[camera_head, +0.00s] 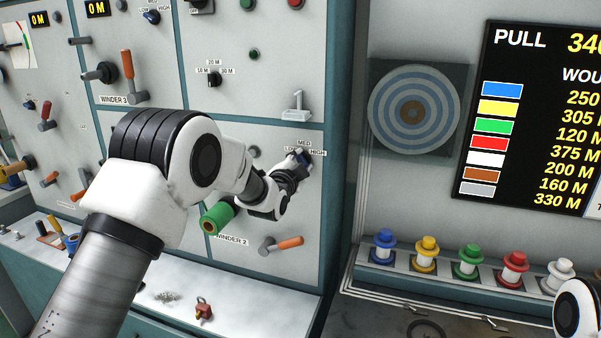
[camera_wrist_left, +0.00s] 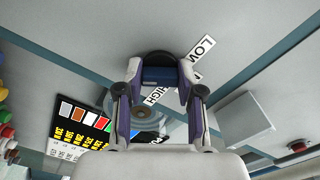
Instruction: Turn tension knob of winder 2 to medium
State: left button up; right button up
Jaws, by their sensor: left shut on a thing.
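The winder 2 tension knob (camera_head: 304,157) is on the lower right panel, under LOW, MED and HIGH labels. My left gripper (camera_head: 299,162) reaches across the panel to it and hides most of it. In the left wrist view, my left gripper (camera_wrist_left: 160,90) has its two fingers shut on the sides of the knob's blue grip (camera_wrist_left: 160,75), in front of its dark round base. The LOW and HIGH labels show beside the fingers, and MED is mostly hidden there. I cannot tell which label the knob points to. My right gripper is not in view.
A green spool (camera_head: 217,218) and an orange-handled lever (camera_head: 284,243) sit on the winder 2 panel, close to my left forearm. A white hook-like fixture (camera_head: 296,106) is above the knob. Several coloured spools (camera_head: 470,262) stand on the ledge at right, below a black display (camera_head: 545,110).

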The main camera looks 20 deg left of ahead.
pick_arm(q)
jog(key=shift+m+b, duration=2.25)
jog(key=shift+m, duration=0.95)
jog(key=o, duration=1.2)
jog(key=shift+c, duration=0.2)
jog(key=s, duration=1.2)
jog(key=shift+a, duration=0.15)
jog(key=shift+f, duration=0.1)
